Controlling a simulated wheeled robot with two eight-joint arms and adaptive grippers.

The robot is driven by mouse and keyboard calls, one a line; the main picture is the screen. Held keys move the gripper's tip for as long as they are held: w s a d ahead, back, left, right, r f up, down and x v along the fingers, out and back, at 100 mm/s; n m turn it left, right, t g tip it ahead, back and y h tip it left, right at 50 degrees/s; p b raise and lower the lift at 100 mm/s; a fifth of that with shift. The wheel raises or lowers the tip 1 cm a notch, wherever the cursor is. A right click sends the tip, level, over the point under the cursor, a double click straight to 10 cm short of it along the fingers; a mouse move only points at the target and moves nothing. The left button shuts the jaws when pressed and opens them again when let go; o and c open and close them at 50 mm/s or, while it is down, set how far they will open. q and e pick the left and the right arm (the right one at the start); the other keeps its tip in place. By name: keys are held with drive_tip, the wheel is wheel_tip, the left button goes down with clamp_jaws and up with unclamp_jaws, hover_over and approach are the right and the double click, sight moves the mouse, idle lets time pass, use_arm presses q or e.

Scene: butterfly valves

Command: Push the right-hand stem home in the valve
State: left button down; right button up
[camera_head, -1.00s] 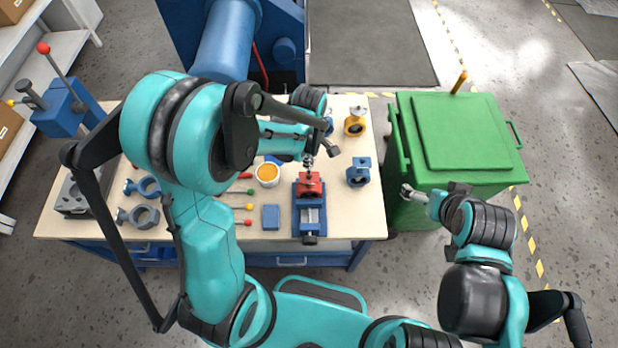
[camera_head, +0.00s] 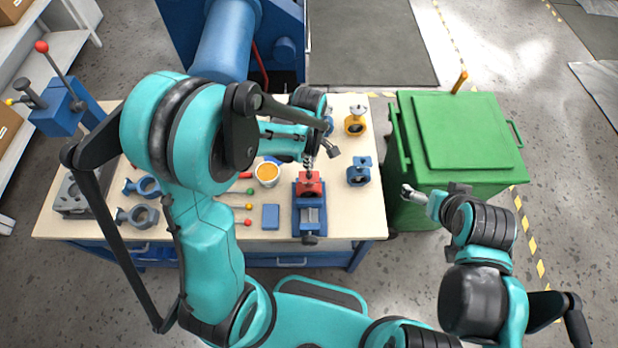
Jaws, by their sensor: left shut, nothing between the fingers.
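A red valve part (camera_head: 310,184) sits in a blue vise (camera_head: 310,222) at the front of the workbench. My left gripper (camera_head: 308,168) points down just above and behind the red part. It is shut with nothing in it; the picture is too small to show whether its tips touch the part. A stem in the red part cannot be made out. A blue valve (camera_head: 358,172) stands to the right of the vise and a yellow valve (camera_head: 355,121) stands behind that. My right gripper (camera_head: 408,191) hangs beside the green bin, away from the bench; its jaw opening is unclear.
The workbench (camera_head: 370,222) also holds an orange-filled cup (camera_head: 267,173), a small blue box (camera_head: 271,217), colour-handled tools and grey-blue valve bodies (camera_head: 140,216) at left. The green bin (camera_head: 460,135) stands right of it. My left arm hides much of the bench's middle.

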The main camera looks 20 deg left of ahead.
use_arm(q)
drive_tip(key=shift+f+b, duration=1.1)
drive_tip(key=shift+f, duration=0.1)
drive_tip(key=shift+r, duration=0.1)
idle(0.9)
drive_tip(key=shift+r+p, duration=2.9)
drive_tip(key=shift+r, duration=1.1)
drive_tip(key=shift+s+f+b, duration=0.1)
drive_tip(key=shift+b, duration=0.35)
drive_tip(key=s+a+f+m+t+b, duration=0.2)
drive_tip(key=s+m+t+b, duration=0.1)
drive_tip(key=s+m+b, duration=0.2)
drive_tip(key=s+a+f+m+t+b, duration=0.2)
drive_tip(key=s+f+m+t+b, duration=0.1)
drive_tip(key=m+b, duration=0.7)
drive_tip(key=s+t+b, duration=0.1)
drive_tip(key=s+b, duration=0.1)
drive_tip(key=b, duration=0.1)
drive_tip(key=shift+a+f, duration=0.15)
drive_tip(key=shift+a, duration=0.15)
